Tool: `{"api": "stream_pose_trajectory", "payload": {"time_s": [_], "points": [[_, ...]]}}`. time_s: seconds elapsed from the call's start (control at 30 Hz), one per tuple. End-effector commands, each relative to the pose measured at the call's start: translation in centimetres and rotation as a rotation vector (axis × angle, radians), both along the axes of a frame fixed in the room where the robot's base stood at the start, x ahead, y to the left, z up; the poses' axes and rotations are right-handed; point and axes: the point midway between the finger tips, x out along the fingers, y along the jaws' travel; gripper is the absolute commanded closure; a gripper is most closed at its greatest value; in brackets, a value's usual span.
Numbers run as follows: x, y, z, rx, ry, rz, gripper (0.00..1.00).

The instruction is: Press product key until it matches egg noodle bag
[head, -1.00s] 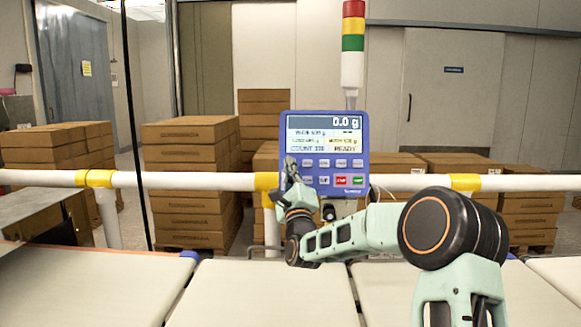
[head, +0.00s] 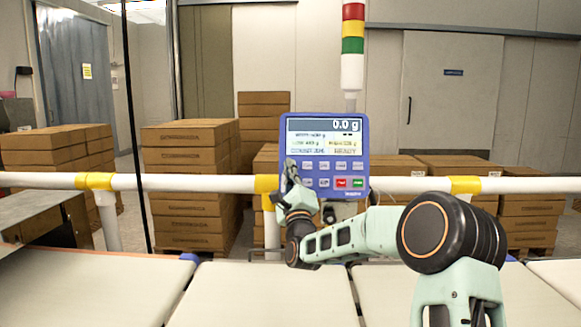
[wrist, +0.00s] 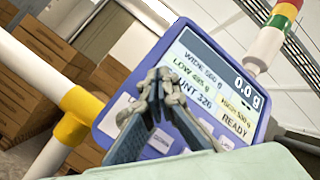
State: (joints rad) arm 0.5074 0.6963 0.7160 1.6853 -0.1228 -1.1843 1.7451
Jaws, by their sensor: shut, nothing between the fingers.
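The blue checkweigher panel (head: 365,150) stands behind the belt, with a lit display (head: 325,140) above rows of pale keys (head: 324,166) and a red and a green key. The display (wrist: 205,70) also shows close up in the wrist view, reading 0.0 g, READY and limit lines; I cannot read a product name for sure. My gripper (head: 290,164) is shut and empty at the panel's left side, over the left end of the upper key row. In the wrist view its fingertips (wrist: 160,82) hide the keys behind them; I cannot tell whether they touch. No noodle bag is in view.
A white rail (head: 220,184) with yellow joints runs across behind the belt (head: 265,290). Stacked cartons (head: 185,165) stand beyond it. A signal tower (head: 352,45) rises above the panel. The belt sections in view are bare.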

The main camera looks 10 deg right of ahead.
Motion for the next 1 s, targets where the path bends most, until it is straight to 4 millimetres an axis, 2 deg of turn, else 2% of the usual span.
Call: {"api": "stream_pose_trajectory", "payload": {"time_s": [1.0], "points": [[0.81,-0.14,-0.22,0.0,0.0,0.0,1.0]]}}
